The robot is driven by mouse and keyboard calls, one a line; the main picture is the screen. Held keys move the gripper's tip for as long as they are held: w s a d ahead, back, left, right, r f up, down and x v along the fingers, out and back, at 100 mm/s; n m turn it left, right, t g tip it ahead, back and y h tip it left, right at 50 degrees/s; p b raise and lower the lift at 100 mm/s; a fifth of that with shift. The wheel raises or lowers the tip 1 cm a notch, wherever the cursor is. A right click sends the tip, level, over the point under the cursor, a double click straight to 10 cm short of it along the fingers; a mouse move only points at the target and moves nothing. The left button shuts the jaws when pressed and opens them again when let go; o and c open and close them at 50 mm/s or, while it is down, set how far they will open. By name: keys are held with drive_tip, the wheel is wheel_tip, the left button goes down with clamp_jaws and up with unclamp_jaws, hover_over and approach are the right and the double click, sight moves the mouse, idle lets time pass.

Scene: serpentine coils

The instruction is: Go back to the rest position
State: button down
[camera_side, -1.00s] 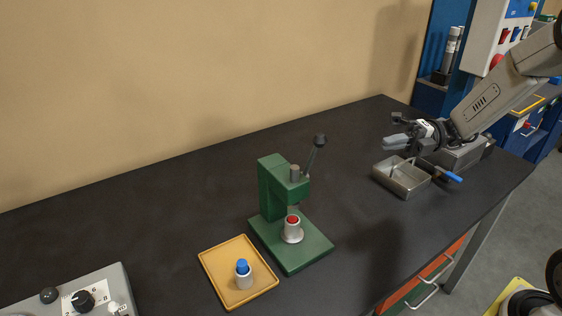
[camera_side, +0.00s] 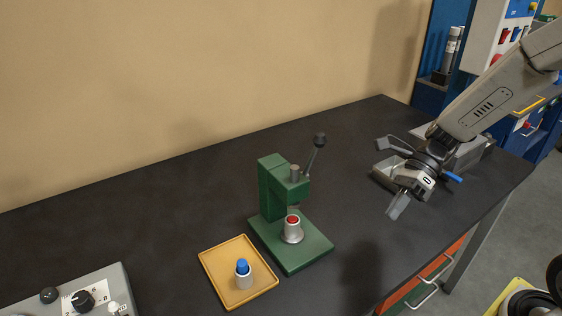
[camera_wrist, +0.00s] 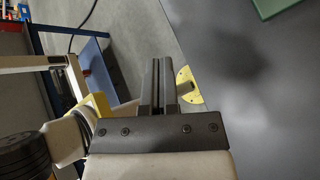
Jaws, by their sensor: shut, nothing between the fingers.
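A green press (camera_side: 272,190) with a raised lever stands mid-bench, a red-topped part (camera_side: 292,230) on its base. A yellow tray (camera_side: 215,262) holds a blue-topped part (camera_side: 243,275). A control box (camera_side: 75,295) sits front left. The bench between press and gripper is clear.

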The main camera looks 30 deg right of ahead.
drive_tip(key=f+n+t+h, duration=0.1)
drive_tip(key=n+h, duration=0.2)
drive_tip(key=n, duration=0.5)
drive_tip(key=s+d+f+n+t+h, duration=0.1)
drive_tip(key=n+h, duration=0.2)
drive_tip(key=n, duration=0.5)
drive_tip(key=d+f+n+t+h, duration=0.1)
drive_tip(key=n+h, duration=0.3)
drive_tip(key=n, duration=0.4)
drive_tip(key=shift+s+d+f+n+t, duration=0.2)
drive_tip(key=shift+s+f+n+t, duration=0.1)
drive_tip(key=shift+t, duration=0.1)
